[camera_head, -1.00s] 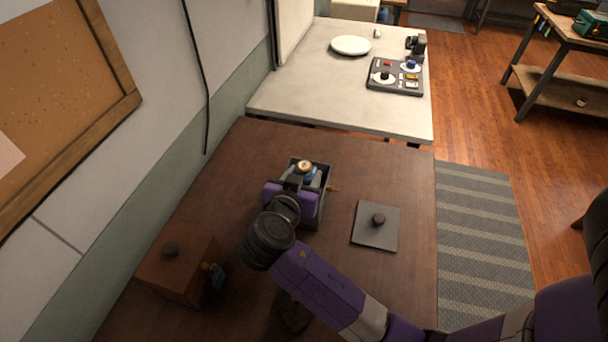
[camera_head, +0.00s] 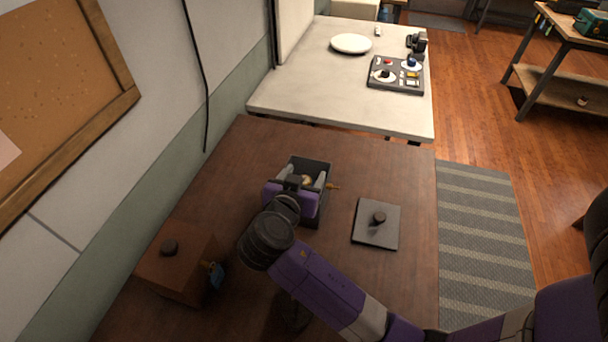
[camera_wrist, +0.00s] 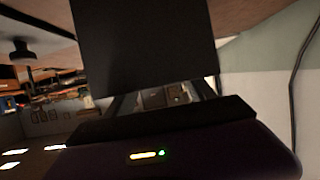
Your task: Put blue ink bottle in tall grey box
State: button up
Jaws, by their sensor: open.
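The tall grey box (camera_head: 325,166) stands open on the dark wooden table, left of the grey lid. My gripper (camera_head: 307,178) is at its mouth, open, with the pale fingers apart. The ink bottle's gold cap (camera_head: 306,182) shows low between the fingers, inside the box; its blue body is hidden by the gripper and the walls. I cannot tell whether it rests on the box floor. In the wrist view a dark flat panel (camera_wrist: 145,45), seemingly a wall of the box, fills the upper middle.
A grey square lid (camera_head: 372,236) with a dark knob lies at right. A brown box (camera_head: 170,272) with a dark knob and a small blue item (camera_head: 215,274) stand at front left. A white table (camera_head: 340,95) behind holds a plate (camera_head: 351,44) and a dark tray (camera_head: 397,87).

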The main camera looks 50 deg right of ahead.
jog(key=b+v, duration=0.1)
jog(key=v, duration=1.1)
jog(key=shift+r+b, duration=0.4)
jog(key=shift+r, duration=0.05)
jog(key=shift+w, duration=0.1)
jog(key=w+a+n+t+y, duration=0.7)
jog(key=w+a+n+t, duration=0.25)
jog(key=n, duration=0.25)
jog(key=s+a+f+n+t+y, duration=0.2)
jog(key=s+a+n+y, duration=0.35)
jog(key=s, duration=0.35)
jog(key=s+d+m, duration=0.1)
jog(key=s+d, duration=0.1)
jog(key=s, duration=0.9)
jog(key=s+d+m+g, duration=0.1)
jog(key=s+d+m, duration=0.1)
jog(key=s, duration=0.9)
jog(key=shift+d, duration=0.35)
